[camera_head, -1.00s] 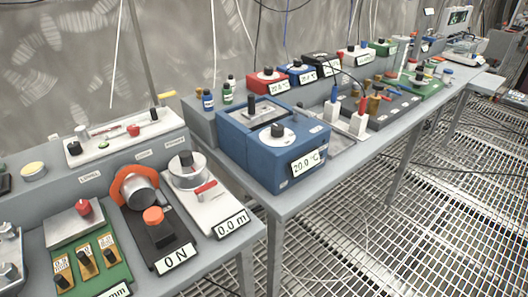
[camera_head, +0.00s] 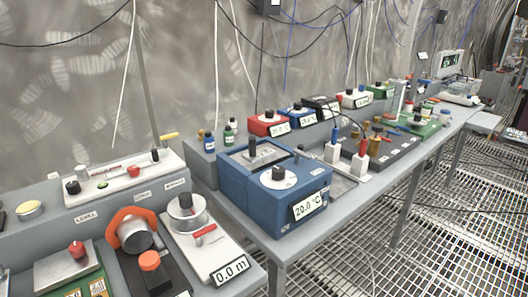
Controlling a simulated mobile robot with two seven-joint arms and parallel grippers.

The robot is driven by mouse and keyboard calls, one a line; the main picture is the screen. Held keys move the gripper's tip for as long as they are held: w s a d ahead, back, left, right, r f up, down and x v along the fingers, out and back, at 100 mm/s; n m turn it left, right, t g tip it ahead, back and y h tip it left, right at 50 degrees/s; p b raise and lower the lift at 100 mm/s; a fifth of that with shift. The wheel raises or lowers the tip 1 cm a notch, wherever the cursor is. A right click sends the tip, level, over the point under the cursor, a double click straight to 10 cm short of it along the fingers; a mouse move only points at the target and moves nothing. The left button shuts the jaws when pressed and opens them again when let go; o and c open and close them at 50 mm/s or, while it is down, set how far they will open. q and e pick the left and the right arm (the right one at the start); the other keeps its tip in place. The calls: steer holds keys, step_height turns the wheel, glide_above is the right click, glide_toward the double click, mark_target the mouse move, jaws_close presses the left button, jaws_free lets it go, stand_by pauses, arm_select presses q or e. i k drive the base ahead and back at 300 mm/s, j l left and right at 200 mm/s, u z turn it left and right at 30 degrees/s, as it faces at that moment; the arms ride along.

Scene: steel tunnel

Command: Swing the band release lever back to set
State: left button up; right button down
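No part is plainly marked as the band release lever. A small red lever (camera_head: 205,231) lies on a white plate (camera_head: 222,252) in front of a silver drum with a dark knob (camera_head: 187,211), in the head view at the lower left. The plate carries a display (camera_head: 231,272) reading 0.0 m. It may be the lever named, but I cannot be sure. Neither of my grippers is in view.
Left of the plate stand an orange-collared metal cylinder (camera_head: 136,230) and an orange-topped dark knob (camera_head: 149,260). A blue box (camera_head: 258,206) reading 20.0 °C stands to the right. A white panel (camera_head: 130,183) lies behind. Grating floor (camera_head: 375,258) is open at right.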

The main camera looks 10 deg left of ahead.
mark_target(158, 243)
steer(key=j+u, duration=0.1)
steer(key=u, duration=0.65)
steer(key=i+j+u, duration=0.1)
steer(key=u, duration=0.3)
